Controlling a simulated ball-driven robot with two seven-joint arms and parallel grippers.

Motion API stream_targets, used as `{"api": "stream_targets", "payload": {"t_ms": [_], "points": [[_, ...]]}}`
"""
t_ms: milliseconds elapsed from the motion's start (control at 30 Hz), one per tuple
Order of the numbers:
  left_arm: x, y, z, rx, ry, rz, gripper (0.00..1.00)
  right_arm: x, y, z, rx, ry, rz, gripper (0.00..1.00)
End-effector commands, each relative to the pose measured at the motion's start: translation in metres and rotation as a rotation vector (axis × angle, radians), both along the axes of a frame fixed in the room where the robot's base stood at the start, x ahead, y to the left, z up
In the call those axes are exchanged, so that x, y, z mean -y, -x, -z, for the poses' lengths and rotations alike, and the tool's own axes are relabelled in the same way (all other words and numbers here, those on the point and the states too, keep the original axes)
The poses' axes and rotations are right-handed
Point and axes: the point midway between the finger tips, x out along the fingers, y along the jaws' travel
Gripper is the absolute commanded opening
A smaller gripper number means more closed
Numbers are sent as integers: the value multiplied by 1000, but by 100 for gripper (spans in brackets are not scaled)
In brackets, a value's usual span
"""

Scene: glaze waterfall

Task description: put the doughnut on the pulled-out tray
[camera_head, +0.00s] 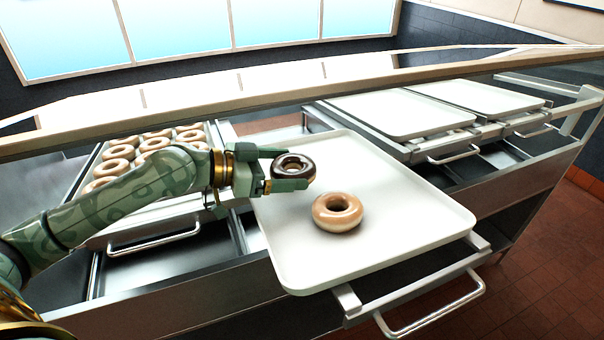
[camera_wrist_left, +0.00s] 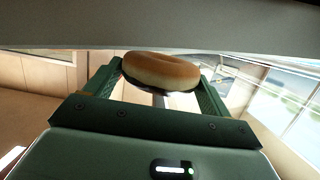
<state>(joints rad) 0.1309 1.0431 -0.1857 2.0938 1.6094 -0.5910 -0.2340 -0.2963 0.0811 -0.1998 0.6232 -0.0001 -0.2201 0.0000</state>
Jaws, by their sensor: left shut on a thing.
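A dark chocolate-glazed doughnut (camera_head: 293,167) is held between the fingers of my left gripper (camera_head: 288,170), over the left part of the pulled-out white tray (camera_head: 425,222). I cannot tell the exact gap between it and the tray. In the left wrist view the held doughnut (camera_wrist_left: 160,70) shows its pale brown side between the two green fingers, with a dark edge below. A second doughnut (camera_head: 338,212), glazed light caramel, lies on the tray to the right of and nearer than the held one. My right gripper is not in view.
Several light-glazed doughnuts (camera_head: 117,152) sit on another tray at the left, partly behind my left arm. Two empty white trays (camera_head: 400,112) lie at the back right. The tray's right and far parts are bare.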

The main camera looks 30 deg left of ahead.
Motion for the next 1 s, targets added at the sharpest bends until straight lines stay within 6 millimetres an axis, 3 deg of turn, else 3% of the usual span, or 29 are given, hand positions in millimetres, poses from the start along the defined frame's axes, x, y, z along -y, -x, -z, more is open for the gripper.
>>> {"api": "stream_targets", "payload": {"t_ms": [33, 200, 500, 733, 767, 800, 1000], "points": [[9, -8, -8, 9, 4, 3, 56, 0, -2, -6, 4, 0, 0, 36], [23, -25, -3, 4, 0, 1, 57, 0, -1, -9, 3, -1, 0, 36], [26, -27, 32, -2, 1, 0, 57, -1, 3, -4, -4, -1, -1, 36], [26, -26, 37, -4, -6, 4, 57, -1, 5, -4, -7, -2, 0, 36], [26, -26, 38, -5, -7, 4, 88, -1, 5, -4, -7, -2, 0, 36], [26, -26, 38, -5, -7, 4, 100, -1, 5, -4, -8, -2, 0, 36], [26, -26, 38, -5, -7, 5, 100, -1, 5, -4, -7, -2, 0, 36]]}}
